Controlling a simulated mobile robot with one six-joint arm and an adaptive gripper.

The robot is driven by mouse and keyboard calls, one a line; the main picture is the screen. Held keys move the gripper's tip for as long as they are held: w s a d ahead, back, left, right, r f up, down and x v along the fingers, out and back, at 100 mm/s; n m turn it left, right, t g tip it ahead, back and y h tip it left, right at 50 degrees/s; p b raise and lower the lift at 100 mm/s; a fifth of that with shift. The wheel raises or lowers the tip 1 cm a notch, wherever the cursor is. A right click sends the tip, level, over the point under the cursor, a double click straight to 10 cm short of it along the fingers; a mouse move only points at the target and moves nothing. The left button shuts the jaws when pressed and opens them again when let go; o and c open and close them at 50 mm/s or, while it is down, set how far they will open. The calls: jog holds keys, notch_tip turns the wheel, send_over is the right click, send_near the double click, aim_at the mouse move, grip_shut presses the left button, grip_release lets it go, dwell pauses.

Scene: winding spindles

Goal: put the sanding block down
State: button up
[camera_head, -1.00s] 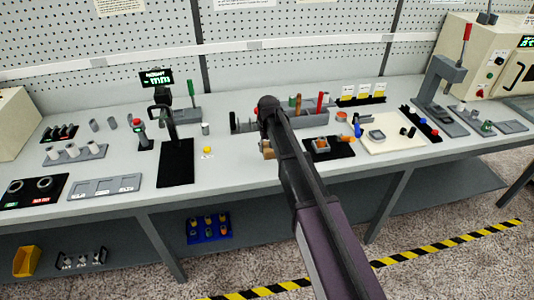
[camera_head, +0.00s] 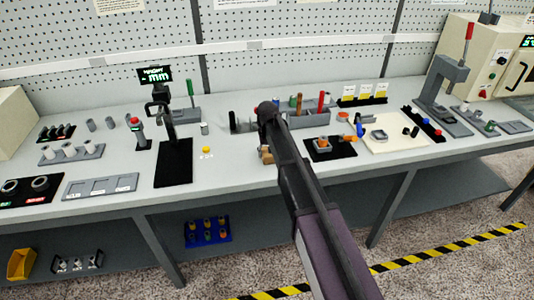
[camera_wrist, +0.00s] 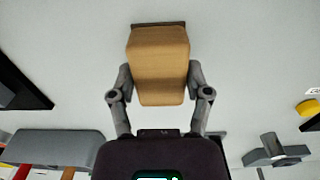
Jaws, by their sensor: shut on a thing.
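The sanding block (camera_wrist: 158,65) is a tan wooden block with a dark strip along its far end. In the wrist view my gripper (camera_wrist: 160,82) is shut on it, one finger on each side. The pale bench top lies behind the block; I cannot tell whether the block touches it. In the head view the block (camera_head: 266,155) shows as a small tan piece at the end of my arm, low over the front part of the bench. My arm hides most of the gripper there.
A black mat (camera_head: 174,165) with a stand lies left of the block, with a yellow button (camera_head: 206,149) between. A black tray (camera_head: 330,149) with orange parts is to the right. A grey tool rack (camera_head: 300,119) stands behind. Bare bench shows around the block.

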jog(key=shift+f, duration=0.15)
jog(key=o, duration=1)
jog(key=shift+r, duration=0.2)
notch_tip(320, 180, up, 12)
jog(key=p, duration=1.2)
jog(key=shift+s+d, duration=0.1)
